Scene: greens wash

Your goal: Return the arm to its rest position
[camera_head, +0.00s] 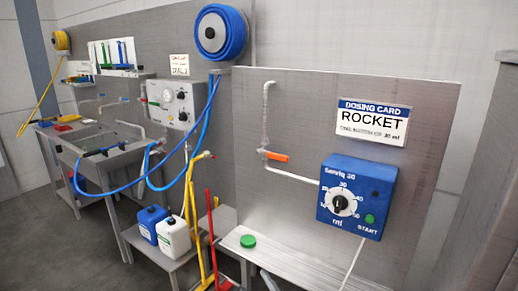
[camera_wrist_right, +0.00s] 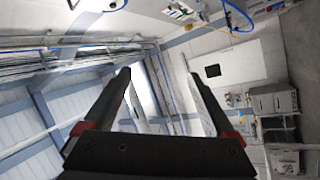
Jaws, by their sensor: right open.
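My right gripper (camera_wrist_right: 158,75) shows in the right wrist view, with its two dark fingers spread apart and nothing between them. The wrist camera looks past the fingers toward the ceiling beams and a far wall, tilted. In the head view I cannot clearly make out either gripper; a small grey piece at the bottom edge is too cut off to name. My left gripper is not in view.
A blue dosing box (camera_head: 355,197) and the dosing card (camera_head: 373,124) are on the grey panel at right. A green cap (camera_head: 248,241) lies on the bench below. Blue (camera_head: 151,223) and white (camera_head: 173,237) canisters stand on a low shelf. A sink (camera_head: 100,160) is at left.

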